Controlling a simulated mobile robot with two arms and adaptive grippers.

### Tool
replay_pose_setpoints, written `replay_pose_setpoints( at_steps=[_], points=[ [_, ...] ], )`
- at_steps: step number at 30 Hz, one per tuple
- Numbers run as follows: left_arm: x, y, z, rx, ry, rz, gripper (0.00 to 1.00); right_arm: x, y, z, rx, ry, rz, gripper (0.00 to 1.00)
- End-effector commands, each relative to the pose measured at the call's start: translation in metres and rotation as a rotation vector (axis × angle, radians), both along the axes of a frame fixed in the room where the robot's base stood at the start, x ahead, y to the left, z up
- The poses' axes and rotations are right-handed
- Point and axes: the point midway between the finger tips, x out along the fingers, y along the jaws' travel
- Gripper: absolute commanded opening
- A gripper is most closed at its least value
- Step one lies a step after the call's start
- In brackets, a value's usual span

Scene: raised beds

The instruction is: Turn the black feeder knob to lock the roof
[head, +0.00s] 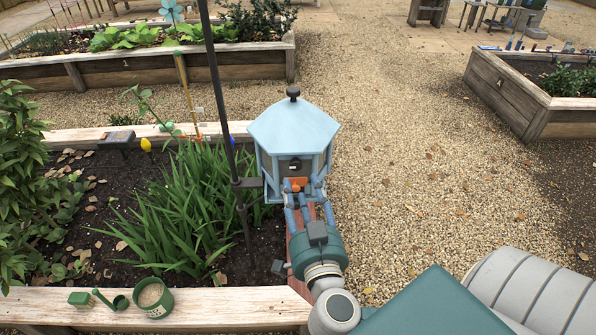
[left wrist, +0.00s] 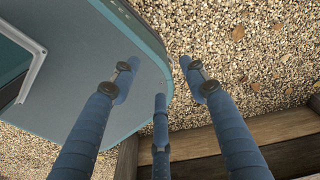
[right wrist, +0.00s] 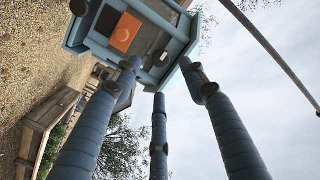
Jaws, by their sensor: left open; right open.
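The feeder has a light blue six-sided roof (head: 300,125) and hangs beside a dark pole. A black knob (head: 293,93) stands upright on top of the roof. A small dark fitting (head: 295,165) sits on its near side, above an orange part (right wrist: 125,32). My right gripper (head: 302,187) is open and empty, its fingers pointing at the feeder's near side, below the roof. In the right wrist view (right wrist: 158,78) the fingertips overlap the feeder's edge; contact is unclear. My left gripper (left wrist: 158,88) is open and empty over gravel, outside the head view.
The dark pole (head: 218,90) rises left of the feeder from a planted bed with green strap leaves (head: 190,210). Gravel (head: 430,180) right of the feeder is clear.

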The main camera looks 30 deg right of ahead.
Motion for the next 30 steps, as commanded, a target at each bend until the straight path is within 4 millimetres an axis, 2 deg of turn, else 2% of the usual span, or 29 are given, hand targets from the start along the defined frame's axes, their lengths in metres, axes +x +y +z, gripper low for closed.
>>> replay_pose_setpoints(
  at_steps=[3,9,14,22,28,30],
  points=[
    [0.000,0.006,0.005,0.006,0.000,0.001,0.45,0.022,-0.010,0.003,-0.003,-0.004,0.000,0.43],
    [0.000,0.012,0.007,0.014,0.000,0.003,0.45,0.048,-0.022,0.001,-0.001,-0.002,0.001,0.43],
    [0.000,0.012,0.008,0.014,0.000,0.003,0.45,0.056,-0.026,0.001,-0.001,-0.002,0.000,0.43],
    [-0.001,0.012,0.008,0.014,0.002,0.002,0.45,0.057,-0.026,0.000,-0.001,-0.001,0.000,0.43],
    [-0.001,0.011,0.008,0.013,0.002,-0.001,0.45,0.056,-0.026,0.000,-0.001,-0.001,0.000,0.03],
    [-0.001,0.011,0.008,0.013,0.002,-0.001,0.45,0.056,-0.026,0.000,-0.001,-0.001,0.000,0.00]
  ],
)
